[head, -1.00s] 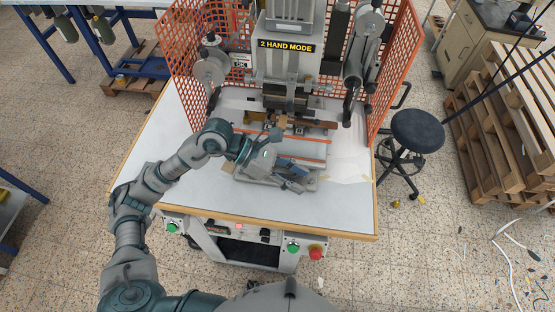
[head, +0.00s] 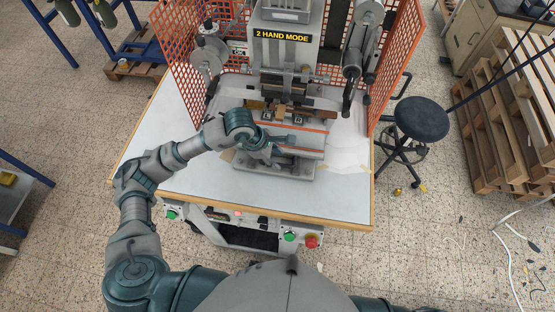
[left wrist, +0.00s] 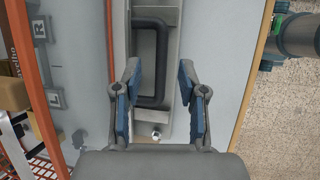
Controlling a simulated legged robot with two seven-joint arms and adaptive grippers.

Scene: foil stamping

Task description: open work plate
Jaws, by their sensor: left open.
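The work plate (head: 311,140), a pale plate with orange stripes, lies at the front of the stamping machine. In the left wrist view it is the pale surface (left wrist: 82,50) left of a grey front strip. A black U-shaped handle (left wrist: 165,60) is on that strip. My left gripper (head: 290,146) is over the plate's front edge in the head view, its fingertips hard to make out. In the left wrist view it (left wrist: 158,95) is open, with blue-padded fingers either side of the handle's near end. I see no closing on the handle. My right gripper is not in view.
The stamping machine (head: 284,60) stands at the table's back between orange mesh guards (head: 395,65). Green buttons (head: 290,237) and a red one (head: 311,241) sit below the table's front edge. The white table (head: 185,110) is clear at left. A black stool (head: 421,119) stands at right.

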